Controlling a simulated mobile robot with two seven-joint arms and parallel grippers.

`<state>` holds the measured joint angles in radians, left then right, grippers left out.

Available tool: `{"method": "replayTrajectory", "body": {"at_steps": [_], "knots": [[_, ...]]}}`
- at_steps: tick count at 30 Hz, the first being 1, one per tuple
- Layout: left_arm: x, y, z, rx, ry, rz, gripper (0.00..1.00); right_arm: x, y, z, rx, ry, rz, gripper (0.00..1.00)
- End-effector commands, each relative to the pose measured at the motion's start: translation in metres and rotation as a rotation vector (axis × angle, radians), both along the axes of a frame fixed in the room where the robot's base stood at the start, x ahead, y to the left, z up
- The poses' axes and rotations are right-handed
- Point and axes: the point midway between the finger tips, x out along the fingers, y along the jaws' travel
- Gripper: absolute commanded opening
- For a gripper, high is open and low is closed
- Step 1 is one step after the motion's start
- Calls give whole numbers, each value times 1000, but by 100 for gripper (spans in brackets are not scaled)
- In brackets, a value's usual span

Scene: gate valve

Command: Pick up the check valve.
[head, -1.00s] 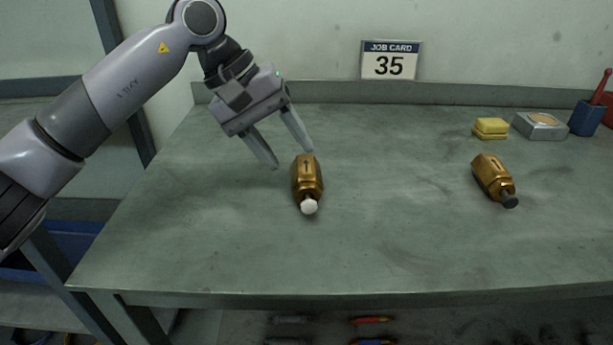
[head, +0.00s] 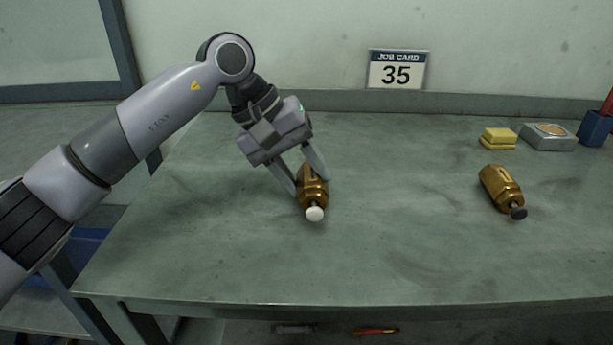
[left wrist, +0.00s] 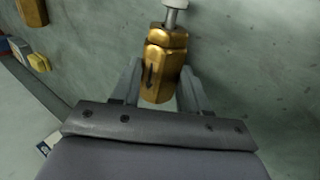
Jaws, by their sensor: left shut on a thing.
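A brass valve (head: 312,192) with a hexagonal body and a white round end lies on the bench, its white end toward the front edge. My left gripper (head: 312,186) is shut on its body, one finger on each side. In the left wrist view the same valve (left wrist: 163,62) sits between the fingers (left wrist: 160,92), with a dark mark on its upper face. A second brass valve (head: 497,187) with a black end lies apart to the right; part of it shows in the left wrist view (left wrist: 33,10). My right gripper is not in view.
A yellow sponge (head: 498,138), a grey tin (head: 548,137) and a blue holder (head: 596,128) stand at the back right of the bench (head: 410,250). A job card reading 35 (head: 397,69) is at the back wall. The bench between the valves is clear.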

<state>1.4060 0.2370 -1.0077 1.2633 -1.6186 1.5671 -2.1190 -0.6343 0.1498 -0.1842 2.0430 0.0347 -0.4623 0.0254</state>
Motion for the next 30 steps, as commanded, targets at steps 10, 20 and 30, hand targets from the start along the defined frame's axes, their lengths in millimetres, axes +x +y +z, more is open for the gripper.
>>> {"method": "replayTrajectory", "body": {"at_steps": [10, 20, 30], "knots": [[0, -1, 56, -4, -7, 0, 8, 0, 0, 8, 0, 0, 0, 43], [0, -1, 150, -4, -5, 0, 8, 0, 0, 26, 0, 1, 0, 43], [0, -1, 196, -3, -2, 0, 8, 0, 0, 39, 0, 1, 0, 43]]}}
